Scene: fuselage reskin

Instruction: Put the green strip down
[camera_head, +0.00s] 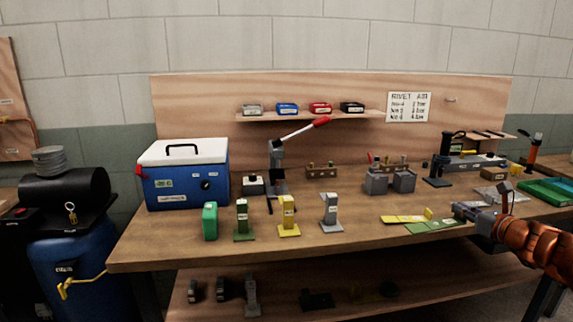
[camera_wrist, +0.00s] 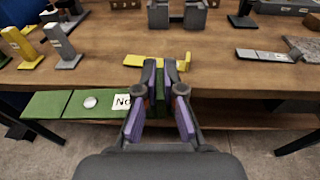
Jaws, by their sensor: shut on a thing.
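The green strip (camera_head: 437,227) is flat and long, at the table's front edge in the head view. In the wrist view the green strip (camera_wrist: 55,103) reaches out to the left of my gripper (camera_wrist: 165,68), with a round pale spot and a white label marked "No" on it. My gripper is shut on its right end, between the purple finger pads. The strip looks roughly level and overlaps the front edge in the wrist view. Whether it touches the tabletop cannot be told. The fingers hide its held end.
A yellow strip (camera_head: 402,218) with a raised end lies just behind the green one. A grey strip (camera_wrist: 265,55) lies to the right. Yellow (camera_head: 288,217) and grey (camera_head: 332,213) stands are to the left. The wooden table (camera_head: 360,235) has bare room between stands and strips.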

